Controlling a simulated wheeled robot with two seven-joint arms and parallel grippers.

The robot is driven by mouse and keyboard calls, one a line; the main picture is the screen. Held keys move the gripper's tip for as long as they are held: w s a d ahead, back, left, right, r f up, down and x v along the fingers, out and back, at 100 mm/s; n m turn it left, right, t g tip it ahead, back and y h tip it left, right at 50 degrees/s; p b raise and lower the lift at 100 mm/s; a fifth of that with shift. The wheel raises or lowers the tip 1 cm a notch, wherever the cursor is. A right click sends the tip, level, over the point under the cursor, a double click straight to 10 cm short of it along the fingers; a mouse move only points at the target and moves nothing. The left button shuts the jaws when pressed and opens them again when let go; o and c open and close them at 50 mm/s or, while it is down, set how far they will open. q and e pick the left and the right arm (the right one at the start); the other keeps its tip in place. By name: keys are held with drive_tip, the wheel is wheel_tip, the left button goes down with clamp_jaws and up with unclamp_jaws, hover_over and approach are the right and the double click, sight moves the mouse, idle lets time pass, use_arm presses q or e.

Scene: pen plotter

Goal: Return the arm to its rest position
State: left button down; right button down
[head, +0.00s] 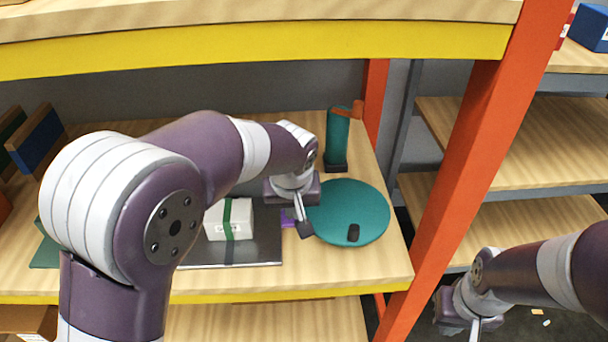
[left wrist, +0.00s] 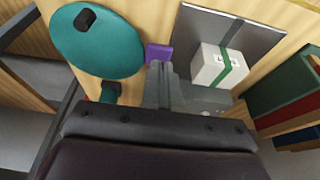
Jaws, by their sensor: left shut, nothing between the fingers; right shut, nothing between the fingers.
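My left gripper (head: 304,228) is shut and empty over the shelf, at the left edge of a teal disc (head: 362,208) that carries a small black block (head: 353,233). In the left wrist view its fingertips (left wrist: 161,72) are together, close to a small purple block (left wrist: 158,54). The purple block also shows in the head view (head: 289,217), partly hidden by my gripper. A teal post (head: 337,140) with an orange arm (head: 345,110) at its top stands behind the disc. My right gripper (head: 474,331) is shut and empty at the lower right, outside the shelf, partly cut off by the frame.
A white box with a green strap (head: 215,222) sits on a grey plate (head: 262,250) left of my left gripper. Binders (head: 38,140) stand at the far left. An orange upright (head: 455,170) and a yellow-edged upper shelf (head: 250,45) bound the space.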

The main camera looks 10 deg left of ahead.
use_arm(q)
drive_tip(key=s+a+m+g+p, duration=0.1)
drive_tip(key=s+a+p, duration=0.1)
drive_tip(key=s, duration=0.5)
drive_tip(key=s+a+f+m+g+h+p, duration=0.1)
drive_tip(key=s+a+m+p, duration=0.1)
drive_tip(key=s, duration=0.5)
drive_tip(key=shift+s+a+f+p, duration=0.2)
drive_tip(key=shift+a+p, duration=0.55)
drive_tip(key=shift+p, duration=0.25)
drive_tip(key=shift+s, duration=0.1)
